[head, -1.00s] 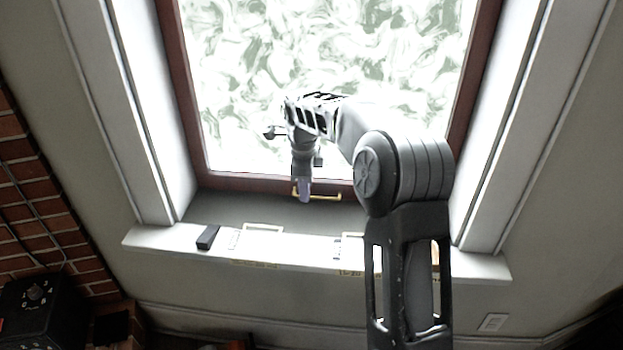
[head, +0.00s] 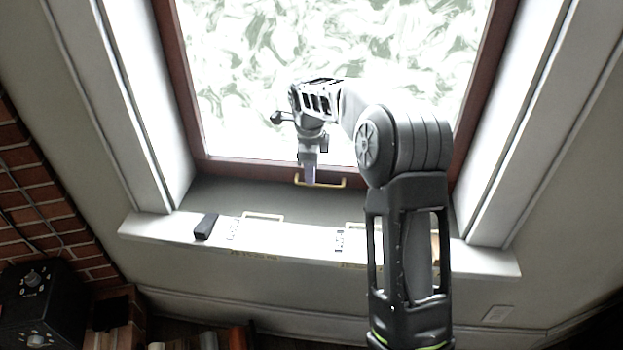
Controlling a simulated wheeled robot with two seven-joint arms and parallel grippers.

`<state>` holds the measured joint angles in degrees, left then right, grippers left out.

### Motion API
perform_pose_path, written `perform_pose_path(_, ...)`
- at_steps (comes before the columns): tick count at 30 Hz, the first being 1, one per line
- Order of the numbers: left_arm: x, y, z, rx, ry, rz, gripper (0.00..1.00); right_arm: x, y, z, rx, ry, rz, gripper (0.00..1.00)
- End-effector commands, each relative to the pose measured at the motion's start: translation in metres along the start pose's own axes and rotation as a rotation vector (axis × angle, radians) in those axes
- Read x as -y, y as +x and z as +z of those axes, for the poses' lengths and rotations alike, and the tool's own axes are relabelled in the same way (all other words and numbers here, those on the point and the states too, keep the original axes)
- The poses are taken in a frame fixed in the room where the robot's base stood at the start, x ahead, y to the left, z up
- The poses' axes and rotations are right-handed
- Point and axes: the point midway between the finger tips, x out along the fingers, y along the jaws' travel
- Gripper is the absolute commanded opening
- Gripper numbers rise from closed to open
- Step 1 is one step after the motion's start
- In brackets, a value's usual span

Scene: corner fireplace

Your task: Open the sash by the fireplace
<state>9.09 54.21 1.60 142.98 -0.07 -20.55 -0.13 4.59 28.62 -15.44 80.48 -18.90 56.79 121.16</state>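The sash (head: 245,168) is a window with a dark red-brown wooden frame and bright, swirly patterned glass. A brass bar handle (head: 334,184) sits along its bottom rail. My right gripper (head: 310,181) points down at the left part of this handle, overlapping it in the picture. The fingers show edge-on as one narrow shape, so I cannot tell whether they are closed around the bar. My arm covers part of the glass and the right part of the bottom rail. My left gripper is not in view.
A white sill (head: 290,240) runs below the window, with a small dark block (head: 206,226) on its left. Pale side jambs flank the sash. Brickwork (head: 30,180) and a black box with knobs (head: 38,300) are at left.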

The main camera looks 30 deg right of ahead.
Motion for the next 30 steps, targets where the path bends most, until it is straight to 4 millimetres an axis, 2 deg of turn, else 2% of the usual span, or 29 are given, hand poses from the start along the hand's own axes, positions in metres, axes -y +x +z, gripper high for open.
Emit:
perform_pose_path(3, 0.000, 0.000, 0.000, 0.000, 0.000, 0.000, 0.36, -0.001, 0.020, 0.000, -0.001, 0.000, 0.003, 0.32)
perform_pose_path(9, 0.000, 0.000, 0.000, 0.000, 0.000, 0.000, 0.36, 0.000, 0.041, 0.000, -0.001, 0.000, 0.001, 0.32)
perform_pose_path(18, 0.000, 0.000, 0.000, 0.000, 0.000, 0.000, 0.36, 0.000, 0.043, 0.000, 0.001, 0.000, 0.000, 0.32)
perform_pose_path(30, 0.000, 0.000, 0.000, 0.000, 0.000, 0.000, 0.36, 0.000, 0.043, 0.000, 0.001, 0.000, 0.000, 0.01)
